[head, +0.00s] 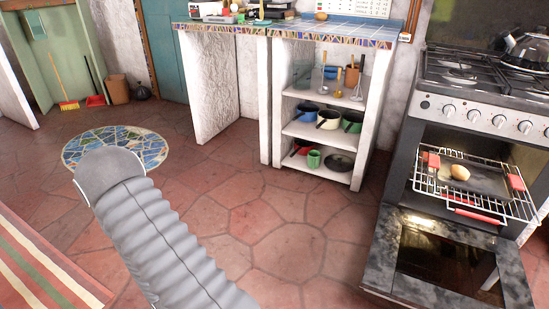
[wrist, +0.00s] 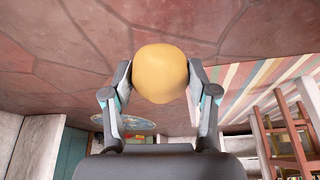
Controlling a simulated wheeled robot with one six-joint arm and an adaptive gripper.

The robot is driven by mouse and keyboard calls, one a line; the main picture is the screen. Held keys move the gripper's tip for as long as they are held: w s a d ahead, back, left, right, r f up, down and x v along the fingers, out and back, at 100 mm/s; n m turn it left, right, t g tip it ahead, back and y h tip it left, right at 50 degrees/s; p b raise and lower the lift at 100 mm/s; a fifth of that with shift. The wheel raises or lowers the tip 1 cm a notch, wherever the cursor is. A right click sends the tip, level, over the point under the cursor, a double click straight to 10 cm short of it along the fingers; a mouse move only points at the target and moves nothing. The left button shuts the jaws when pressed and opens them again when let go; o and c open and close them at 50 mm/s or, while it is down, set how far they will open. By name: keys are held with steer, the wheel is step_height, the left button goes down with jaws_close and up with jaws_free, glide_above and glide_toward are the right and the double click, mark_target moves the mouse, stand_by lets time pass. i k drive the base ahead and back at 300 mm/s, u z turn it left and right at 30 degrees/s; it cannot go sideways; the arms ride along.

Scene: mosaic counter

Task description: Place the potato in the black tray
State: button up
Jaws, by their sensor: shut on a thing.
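In the wrist view my gripper (wrist: 160,80) is shut on a smooth, yellow-orange rounded potato (wrist: 160,72), held between its two fingers above the tiled floor. In the head view the gripper and the held potato are not visible; only my grey ribbed arm shows. A dark tray (head: 492,184), which looks like the black tray, lies on the pulled-out oven rack at the right. A tan rounded thing (head: 460,172) and a smaller pale one sit on it. The wrist view does not show the tray.
The oven (head: 470,125) stands at the right with its door (head: 440,262) folded down and a wire rack with red grips (head: 473,216) sticking out. A shelf unit (head: 320,130) holds pots and cups. A striped rug (head: 45,270) lies at left.

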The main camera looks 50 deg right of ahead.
mark_target(486, 180)
steer(key=k, duration=1.25)
steer(key=z, duration=2.6)
